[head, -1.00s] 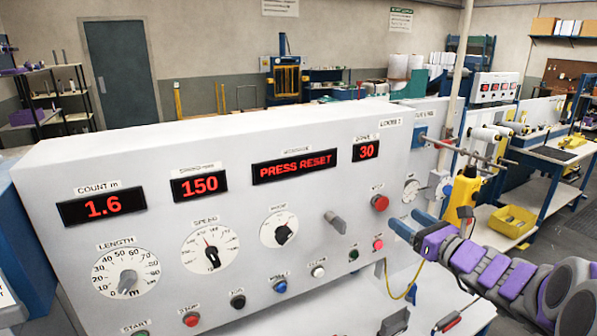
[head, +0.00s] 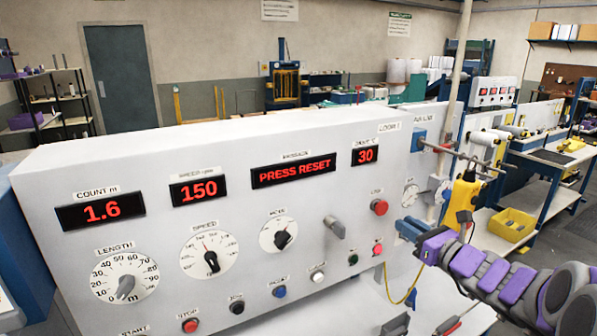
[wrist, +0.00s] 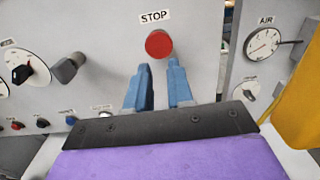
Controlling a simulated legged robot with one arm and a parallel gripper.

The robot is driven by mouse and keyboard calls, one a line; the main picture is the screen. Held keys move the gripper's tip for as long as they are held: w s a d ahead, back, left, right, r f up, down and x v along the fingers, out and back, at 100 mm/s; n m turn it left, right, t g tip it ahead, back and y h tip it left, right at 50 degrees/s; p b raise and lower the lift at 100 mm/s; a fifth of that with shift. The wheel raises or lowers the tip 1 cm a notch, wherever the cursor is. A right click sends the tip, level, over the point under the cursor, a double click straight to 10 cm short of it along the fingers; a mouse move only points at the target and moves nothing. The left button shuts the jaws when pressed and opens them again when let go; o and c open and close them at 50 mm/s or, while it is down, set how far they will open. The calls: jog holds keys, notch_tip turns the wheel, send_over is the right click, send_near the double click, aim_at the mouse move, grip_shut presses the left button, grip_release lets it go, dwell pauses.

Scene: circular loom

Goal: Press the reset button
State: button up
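The grey-white control panel (head: 350,190) shows PRESS RESET on its message display (head: 293,170). Along its lower edge are a red button (head: 191,325), a black button (head: 237,306), a blue button (head: 279,291) and a white button (head: 318,277). Their small labels are hard to read, so I cannot tell for sure which is reset. The blue button also shows there (wrist: 71,120), left of the fingers.
Further right are a yellow part (head: 464,200) on the machine and a yellow bin (head: 511,225) on a bench. A grey lever knob (head: 335,227) and the red STOP button (head: 379,207) stick out of the panel. Space in front of the panel looks open.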

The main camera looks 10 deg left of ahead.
grip_shut()
dwell(1.0)
